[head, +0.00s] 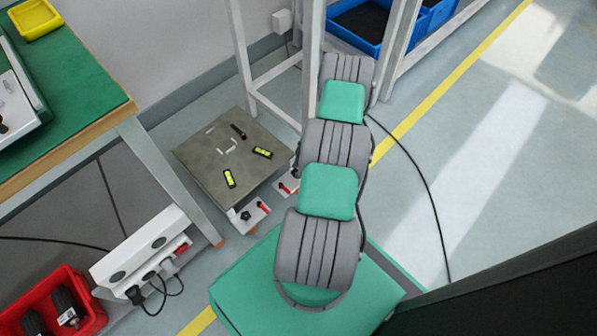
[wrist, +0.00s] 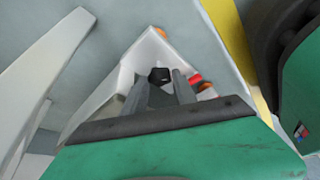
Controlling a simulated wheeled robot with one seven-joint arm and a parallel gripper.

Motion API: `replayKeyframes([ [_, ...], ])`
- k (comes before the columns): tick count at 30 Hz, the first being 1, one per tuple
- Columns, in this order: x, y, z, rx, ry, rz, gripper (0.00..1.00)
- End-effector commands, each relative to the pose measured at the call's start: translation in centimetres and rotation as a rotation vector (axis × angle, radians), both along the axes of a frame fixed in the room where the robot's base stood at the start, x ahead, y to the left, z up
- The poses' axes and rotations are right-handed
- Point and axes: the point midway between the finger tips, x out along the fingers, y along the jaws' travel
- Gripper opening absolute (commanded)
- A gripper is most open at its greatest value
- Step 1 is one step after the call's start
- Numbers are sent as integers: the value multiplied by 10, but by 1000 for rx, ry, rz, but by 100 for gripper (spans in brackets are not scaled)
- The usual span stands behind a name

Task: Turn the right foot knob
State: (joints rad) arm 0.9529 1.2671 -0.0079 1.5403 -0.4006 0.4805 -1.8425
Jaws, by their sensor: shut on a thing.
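In the wrist view my gripper (wrist: 160,84) has one finger on each side of a black knob (wrist: 160,74) and is shut on it. The knob sits in a white three-cornered foot bracket (wrist: 126,76) with a red lever (wrist: 196,78) to its right. In the head view the right foot bracket (head: 287,188) shows only in part, with a red lever; my arm hides its knob and my gripper. The left foot bracket (head: 249,215) shows a black knob (head: 245,215) and a red lever. Both brackets are at the front edge of a grey plate (head: 205,160).
Two yellow-green levels (head: 229,179) (head: 262,152) and small loose parts lie on the plate. A white frame leg (head: 240,60) stands behind it. A green bench (head: 60,95), a white socket strip (head: 135,255) and a red crate (head: 88,290) are at left. Open floor lies at right.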

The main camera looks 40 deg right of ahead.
Motion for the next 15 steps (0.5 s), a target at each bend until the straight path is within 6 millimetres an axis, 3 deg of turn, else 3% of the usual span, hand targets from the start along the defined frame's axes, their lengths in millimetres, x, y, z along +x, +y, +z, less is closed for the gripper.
replayKeyframes([
  [15, 6, -1, -2, 0, -1, 407, 0],
])
